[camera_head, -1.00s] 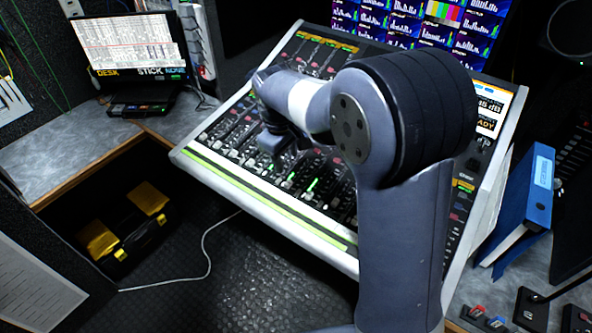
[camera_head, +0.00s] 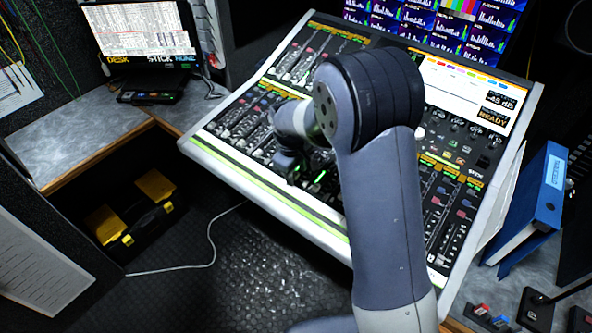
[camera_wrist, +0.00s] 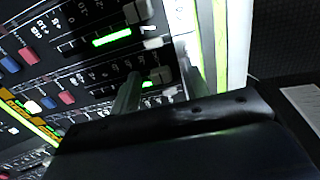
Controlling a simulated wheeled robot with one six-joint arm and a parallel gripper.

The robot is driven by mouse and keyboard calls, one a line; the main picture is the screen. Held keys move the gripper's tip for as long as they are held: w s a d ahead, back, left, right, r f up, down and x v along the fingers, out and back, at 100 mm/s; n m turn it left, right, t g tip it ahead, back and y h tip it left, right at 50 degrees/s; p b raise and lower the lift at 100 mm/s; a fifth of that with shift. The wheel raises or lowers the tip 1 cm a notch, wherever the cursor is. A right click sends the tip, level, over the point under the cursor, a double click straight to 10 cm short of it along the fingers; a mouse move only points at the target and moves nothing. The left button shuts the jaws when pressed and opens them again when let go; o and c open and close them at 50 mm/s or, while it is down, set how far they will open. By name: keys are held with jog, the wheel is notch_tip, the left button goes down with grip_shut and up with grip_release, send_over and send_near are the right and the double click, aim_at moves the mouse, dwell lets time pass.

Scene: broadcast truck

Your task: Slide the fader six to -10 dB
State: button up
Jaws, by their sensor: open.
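The sloped mixing console (camera_head: 262,177) fills the middle of the head view, with rows of faders along its front. My gripper (camera_head: 298,172) is low over the front fader rows, partly hidden by my arm. Another fader cap (camera_wrist: 138,12) stands in the strip above, beside a lit green bar (camera_wrist: 112,37). No channel number is clear enough to tell which is fader six.
The console's screen (camera_head: 497,101) appears to read -45 dB, with READY below. A blue binder (camera_head: 530,205) stands to the right of the console. A laptop (camera_head: 140,45) is at the back left, and a black and yellow case (camera_head: 135,215) sits below the desk.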

grip_shut()
dwell(0.4)
